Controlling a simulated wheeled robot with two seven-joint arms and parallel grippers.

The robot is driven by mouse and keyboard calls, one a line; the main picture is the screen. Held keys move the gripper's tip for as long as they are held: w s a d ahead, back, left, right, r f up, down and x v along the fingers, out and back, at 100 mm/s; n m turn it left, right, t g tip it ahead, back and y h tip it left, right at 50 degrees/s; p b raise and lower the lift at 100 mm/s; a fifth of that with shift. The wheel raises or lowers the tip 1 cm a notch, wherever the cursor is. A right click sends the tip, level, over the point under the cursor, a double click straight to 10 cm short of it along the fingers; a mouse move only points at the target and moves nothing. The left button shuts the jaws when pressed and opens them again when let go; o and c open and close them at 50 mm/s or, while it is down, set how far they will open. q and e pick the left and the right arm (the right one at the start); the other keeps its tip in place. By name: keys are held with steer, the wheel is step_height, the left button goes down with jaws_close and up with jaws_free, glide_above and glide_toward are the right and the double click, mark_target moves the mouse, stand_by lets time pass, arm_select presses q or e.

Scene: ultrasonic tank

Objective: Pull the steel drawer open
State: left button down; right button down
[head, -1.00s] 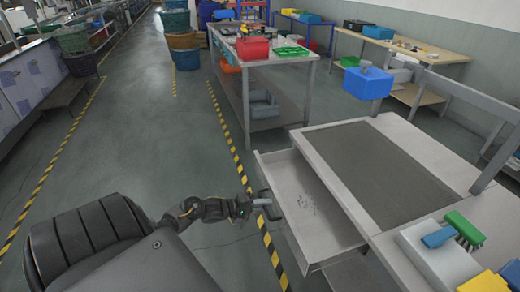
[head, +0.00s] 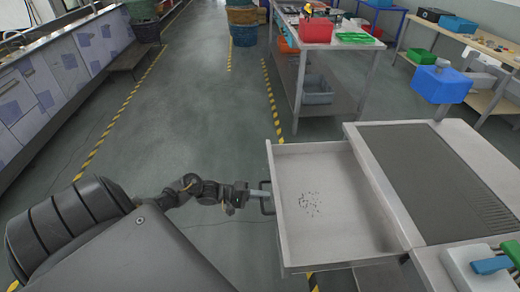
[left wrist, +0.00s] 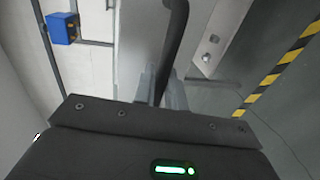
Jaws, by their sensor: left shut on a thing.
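The steel drawer (head: 330,235) stands well out from the left side of the workbench (head: 425,180) in the head view. Small dark bits lie on its floor. Its dark bar handle (head: 266,203) is on the drawer's left front. My left gripper (head: 262,195) is at that handle. In the left wrist view the dark handle (left wrist: 176,40) runs between the two fingers of my left gripper (left wrist: 160,85), which is shut on it. My right gripper is not in view.
A blue box (head: 441,84) stands on a post at the bench's far side. A white tray with a blue-handled brush (head: 492,264) is at the lower right. Another metal table (head: 318,38) stands beyond. The floor (head: 190,120) left of the drawer is clear.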

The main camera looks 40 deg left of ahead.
arm_select(q)
steer(key=c, duration=1.5)
jaws_free()
steer(key=shift+c, duration=0.2)
steer(key=b+v, duration=0.1)
steer(key=v, duration=1)
steer(key=shift+f, duration=0.15)
